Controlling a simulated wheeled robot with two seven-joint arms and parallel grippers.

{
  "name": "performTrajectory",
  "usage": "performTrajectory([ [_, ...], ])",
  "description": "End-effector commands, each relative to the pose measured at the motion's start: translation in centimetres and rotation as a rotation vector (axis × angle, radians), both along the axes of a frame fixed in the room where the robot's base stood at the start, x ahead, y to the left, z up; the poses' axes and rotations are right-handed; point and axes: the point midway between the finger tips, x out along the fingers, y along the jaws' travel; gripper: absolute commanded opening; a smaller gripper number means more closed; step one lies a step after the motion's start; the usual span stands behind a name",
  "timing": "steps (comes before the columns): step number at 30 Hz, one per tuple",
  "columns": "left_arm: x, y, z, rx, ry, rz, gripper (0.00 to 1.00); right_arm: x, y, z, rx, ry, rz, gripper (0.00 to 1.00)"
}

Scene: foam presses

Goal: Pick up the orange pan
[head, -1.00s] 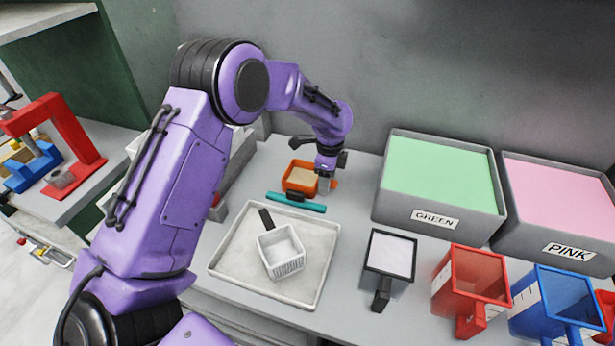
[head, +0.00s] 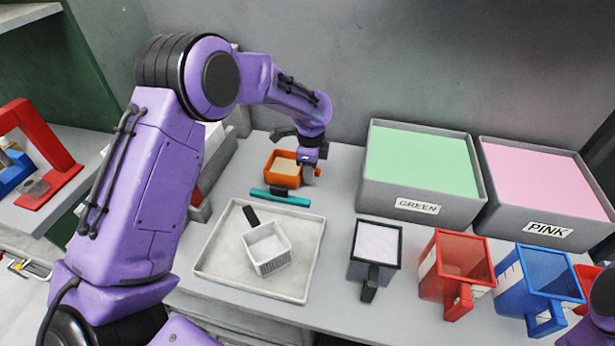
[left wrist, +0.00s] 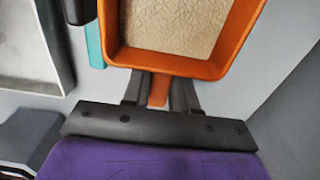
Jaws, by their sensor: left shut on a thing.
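The orange pan (head: 281,177) is at the back of the bench, left of the green bin, and holds a tan, crinkled-looking layer. My left gripper (head: 311,170) reaches down to it from above and is shut on its handle, at the pan's right side. In the left wrist view the pan (left wrist: 205,68) fills the top, and the two fingers of the left gripper (left wrist: 160,92) stand on either side of its orange handle. I cannot tell whether the pan touches the bench. My right gripper is not in view.
A teal-edged tool (head: 282,197) lies just in front of the pan. A grey tray (head: 214,262) with a white basket (head: 267,247) is nearer. The GREEN bin (head: 418,206) stands to the right, the PINK bin (head: 548,229) beyond it. Black, red and blue scoops line the front right.

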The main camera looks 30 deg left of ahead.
Motion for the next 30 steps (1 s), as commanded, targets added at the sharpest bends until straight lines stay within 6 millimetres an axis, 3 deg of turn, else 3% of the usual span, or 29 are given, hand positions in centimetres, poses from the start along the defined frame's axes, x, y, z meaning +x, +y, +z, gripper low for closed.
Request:
performTrajectory([
  [2,-0.3,-0.3,1.6,-0.001,-0.007,-0.001,0.00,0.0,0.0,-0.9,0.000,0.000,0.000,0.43],
  [9,-4.6,-2.4,7.3,0.000,-0.008,-0.001,0.00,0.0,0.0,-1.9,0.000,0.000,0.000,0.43],
  [13,-8.2,-4.2,8.7,0.000,-0.004,-0.002,0.00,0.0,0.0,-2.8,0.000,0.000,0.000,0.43],
  [18,-11.1,-5.8,10.3,0.000,-0.003,0.000,0.00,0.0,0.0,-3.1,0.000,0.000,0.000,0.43],
  [23,-12.3,-6.4,10.9,0.000,-0.001,0.000,0.00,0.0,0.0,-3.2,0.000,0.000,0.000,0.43],
  [30,-12.4,-6.5,11.0,0.000,-0.001,0.001,0.00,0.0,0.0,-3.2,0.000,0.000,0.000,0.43],
])
